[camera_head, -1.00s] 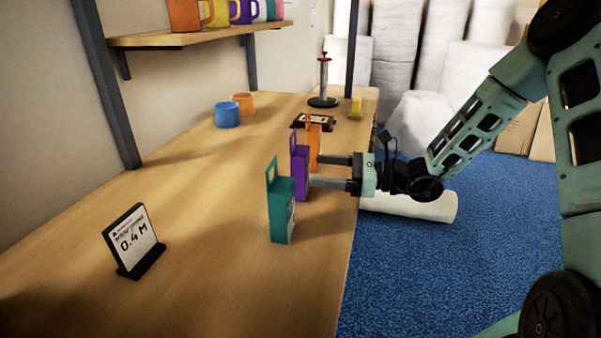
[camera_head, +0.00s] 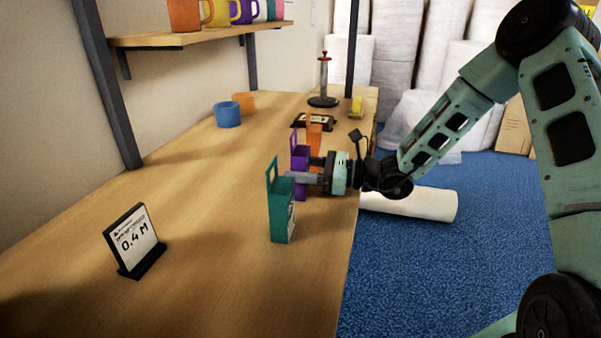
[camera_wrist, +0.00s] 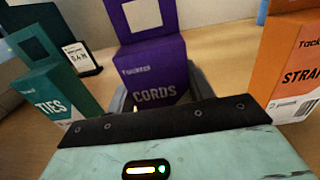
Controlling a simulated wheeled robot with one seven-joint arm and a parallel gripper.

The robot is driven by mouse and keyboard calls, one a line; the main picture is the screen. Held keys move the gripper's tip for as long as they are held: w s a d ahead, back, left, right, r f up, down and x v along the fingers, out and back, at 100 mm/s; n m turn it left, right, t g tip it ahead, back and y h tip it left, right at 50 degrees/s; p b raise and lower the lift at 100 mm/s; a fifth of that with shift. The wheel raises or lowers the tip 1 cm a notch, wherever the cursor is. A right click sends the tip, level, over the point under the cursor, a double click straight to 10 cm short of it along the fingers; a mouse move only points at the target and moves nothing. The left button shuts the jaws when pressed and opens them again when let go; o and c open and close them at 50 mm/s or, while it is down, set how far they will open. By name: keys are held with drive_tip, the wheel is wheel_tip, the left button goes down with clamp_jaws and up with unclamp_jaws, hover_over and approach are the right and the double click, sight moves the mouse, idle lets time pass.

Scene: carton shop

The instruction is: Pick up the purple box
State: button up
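The purple box (camera_head: 299,160), marked CORDS, stands upright on the table between a teal box and an orange box. It also shows in the wrist view (camera_wrist: 153,72), straight ahead and close to the palm. My gripper (camera_head: 296,170) reaches in level from the right, with one finger on each side of the purple box. In the wrist view the grey fingers flank the box closely. I cannot tell whether they touch it. The near finger and gripper body hide part of the box in the head view.
The teal TIES box (camera_head: 282,210) stands close on the near side. The orange box (camera_wrist: 290,65) stands on the far side. A 0.4 M sign (camera_head: 135,242), a blue mug (camera_head: 227,115) and a post on a round base (camera_head: 323,100) are also on the table (camera_head: 220,200).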

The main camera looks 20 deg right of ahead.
sight(301, 150)
drive_tip(key=shift+r, duration=0.1)
wheel_tip(301, 150, up, 10)
drive_tip(key=shift+f+p, duration=0.1)
drive_tip(key=shift+p, duration=0.4)
drive_tip(key=shift+d, duration=0.1)
idle(0.9)
